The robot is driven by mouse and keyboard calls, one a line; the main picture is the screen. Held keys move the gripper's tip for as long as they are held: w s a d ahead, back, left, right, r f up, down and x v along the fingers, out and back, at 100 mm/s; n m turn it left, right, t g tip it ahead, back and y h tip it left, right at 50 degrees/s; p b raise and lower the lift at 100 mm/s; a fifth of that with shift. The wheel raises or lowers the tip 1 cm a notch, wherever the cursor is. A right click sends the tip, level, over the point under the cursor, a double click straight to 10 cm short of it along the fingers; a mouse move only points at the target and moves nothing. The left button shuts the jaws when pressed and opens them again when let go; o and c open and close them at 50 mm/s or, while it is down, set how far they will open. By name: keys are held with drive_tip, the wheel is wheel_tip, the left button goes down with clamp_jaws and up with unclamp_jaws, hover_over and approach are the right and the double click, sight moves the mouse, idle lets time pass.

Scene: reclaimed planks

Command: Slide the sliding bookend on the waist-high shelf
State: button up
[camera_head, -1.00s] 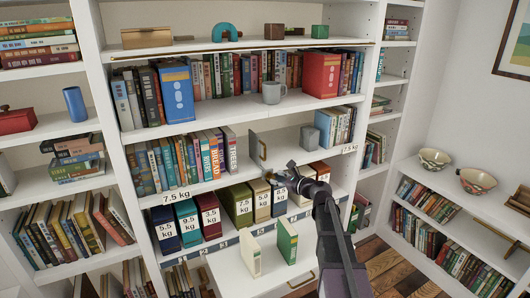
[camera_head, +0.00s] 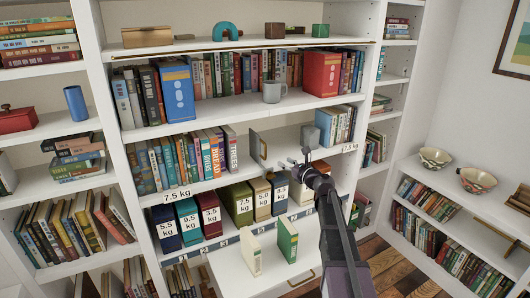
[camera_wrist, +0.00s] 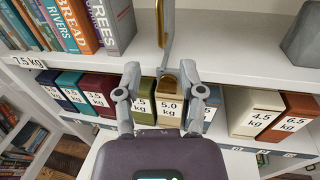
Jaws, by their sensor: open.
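The sliding bookend (camera_head: 257,147) is an upright dark grey plate with a brass handle on its front edge. It stands on the waist-high shelf (camera_head: 283,144), to the right of the row of books (camera_head: 185,158), with a gap between. In the wrist view the bookend (camera_wrist: 168,25) appears edge-on at top centre, its brass strip facing left. My gripper (camera_head: 300,160) is in front of the shelf's edge, right of and a little below the bookend. In the wrist view my gripper (camera_wrist: 160,76) is open and empty, its fingers spread below the bookend, apart from the handle.
A grey block (camera_head: 308,137) and more books (camera_head: 336,126) stand on the shelf's right side. Weight-labelled boxes (camera_head: 240,203) line the shelf below. Two books (camera_head: 287,240) stand on a lower white surface. Shelf space right of the bookend is clear up to the block.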

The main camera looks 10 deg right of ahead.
sight(265, 151)
drive_tip(key=x, duration=1.2)
drive_tip(key=shift+w+a, duration=0.25)
drive_tip(key=shift+w, duration=0.05)
clamp_jaws()
